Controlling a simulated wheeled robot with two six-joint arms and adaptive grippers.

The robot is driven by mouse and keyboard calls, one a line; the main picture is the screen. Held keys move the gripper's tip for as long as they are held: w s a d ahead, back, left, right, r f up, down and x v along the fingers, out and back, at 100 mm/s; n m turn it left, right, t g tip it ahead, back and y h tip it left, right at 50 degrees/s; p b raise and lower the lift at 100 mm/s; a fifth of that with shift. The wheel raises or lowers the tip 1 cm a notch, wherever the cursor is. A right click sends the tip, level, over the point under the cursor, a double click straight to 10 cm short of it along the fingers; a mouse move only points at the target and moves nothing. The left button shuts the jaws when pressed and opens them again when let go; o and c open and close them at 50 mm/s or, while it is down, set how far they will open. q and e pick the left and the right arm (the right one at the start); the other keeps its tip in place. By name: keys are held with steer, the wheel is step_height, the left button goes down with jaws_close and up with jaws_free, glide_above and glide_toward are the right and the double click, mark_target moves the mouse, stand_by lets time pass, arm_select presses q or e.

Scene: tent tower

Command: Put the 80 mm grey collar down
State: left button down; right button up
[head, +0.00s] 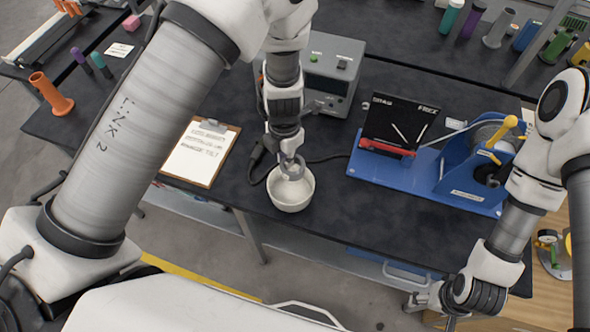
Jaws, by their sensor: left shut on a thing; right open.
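My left gripper (290,158) points down over a white bowl (291,201) near the front edge of the black bench. It is shut on a small grey ring-shaped piece, the grey collar (292,173), which shows against the bowl's opening. Its lower part overlaps the bowl's inside in the picture; I cannot tell whether it touches the bowl. The fingers hide part of the collar. My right gripper (424,301) is open, low at the right, in front of the bench edge and away from the bowl.
A clipboard (201,152) lies left of the bowl. A grey box with a green button (333,72) stands behind it, with a black cable near the bowl. A blue fixture (430,183) with a black panel is at right. An orange post (52,95) stands at left.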

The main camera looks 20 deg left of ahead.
arm_select(q)
steer(key=b, duration=0.5)
glide_above(285, 186)
steer(key=s, duration=0.1)
step_height(285, 186, down, 5)
steer(key=shift+r, duration=0.1)
steer(key=f+b, duration=0.2)
steer(key=w+f+b, duration=0.1)
steer(key=f, duration=0.1)
steer(key=shift+w+f+b, duration=0.2)
steer(key=shift+b, duration=0.2)
steer(key=shift+s+r, duration=0.15)
steer(key=shift+r, duration=0.15)
steer(key=shift+s, duration=0.25)
steer(key=shift+f, duration=0.15)
steer(key=c, duration=1.5)
jaws_free()
steer(key=shift+w, duration=0.25)
arm_select(e)
step_height(285, 186, down, 9)
steer(key=s, duration=0.1)
steer(key=shift+s+f, duration=0.2)
steer(key=shift+s, duration=0.1)
